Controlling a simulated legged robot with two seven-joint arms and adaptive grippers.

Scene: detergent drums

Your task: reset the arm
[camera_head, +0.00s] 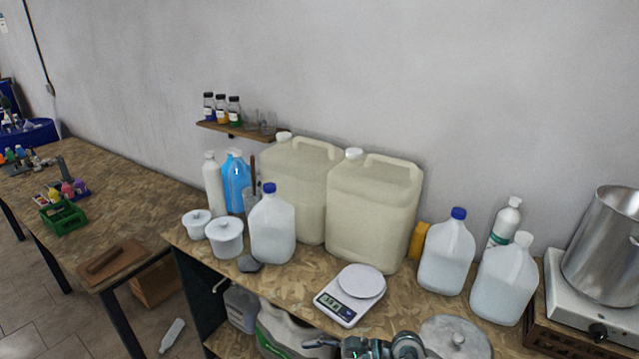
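Part of one of my grippers, seemingly the right one (322,343), shows at the bottom edge, in front of the workbench (290,290) and below the white digital scale (350,294). Most of it is cut off by the frame, so I cannot tell whether its fingers are open or shut. No held object can be made out. My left gripper is not in view. Two large cream drums (373,213) stand upright at the back of the bench.
Blue-capped jugs (272,230) (446,255), another jug (503,282) and lidded white tubs (224,238) crowd the bench. A steel pot (605,245) stands on a hotplate at right. A round grey lid (455,338) lies near the front. A wall shelf (240,131) holds bottles.

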